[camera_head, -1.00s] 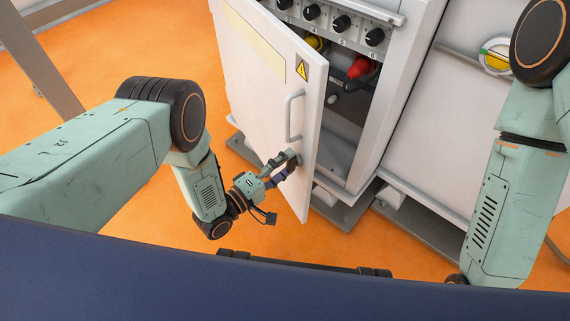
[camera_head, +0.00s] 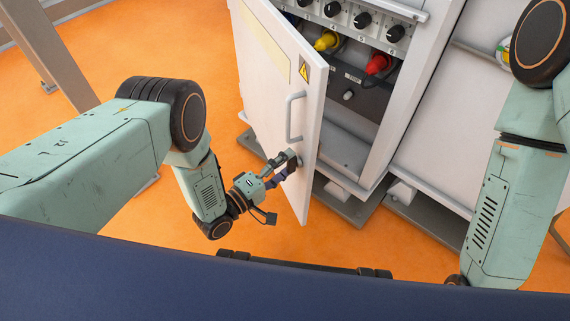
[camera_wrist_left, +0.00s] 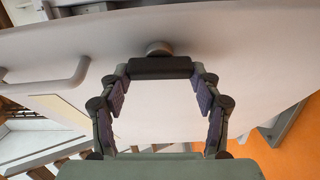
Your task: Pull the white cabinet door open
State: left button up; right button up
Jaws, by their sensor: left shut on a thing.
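The white cabinet door (camera_head: 265,100) stands ajar, swung toward me, with a grey bar handle (camera_head: 292,117) and a yellow warning sticker. My left gripper (camera_head: 288,165) is at the lower free edge of the door, below the bar handle. It is shut on a dark latch handle (camera_wrist_left: 160,68), which joins a round grey knob on the door in the left wrist view. The bar handle also shows at the left of the left wrist view (camera_wrist_left: 50,72), apart from the fingers. My right gripper is out of view; only the right arm shows.
The open cabinet (camera_head: 350,155) shows black knobs, a yellow plug (camera_head: 325,41) and a red plug (camera_head: 378,63) inside. A white panel (camera_head: 445,140) stands to its right. Orange floor (camera_head: 180,50) is clear left of the door; a grey post (camera_head: 45,55) stands farther left.

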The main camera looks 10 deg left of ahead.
pick_arm(q)
jog(key=shift+w+a+r, duration=0.15)
jog(key=shift+w+a, duration=0.05)
jog(key=shift+w, duration=0.05)
jog(key=o, duration=1.4)
jog(key=shift+c, duration=0.2)
jog(key=o, duration=0.3)
jog(key=shift+d, duration=0.2)
jog(key=shift+o, duration=0.2)
jog(key=shift+s, duration=0.1)
jog(key=shift+s+f, duration=0.1)
jog(key=shift+f, duration=0.1)
jog(key=v, duration=1.2)
jog(key=shift+r, duration=0.1)
jog(key=shift+c, duration=0.4)
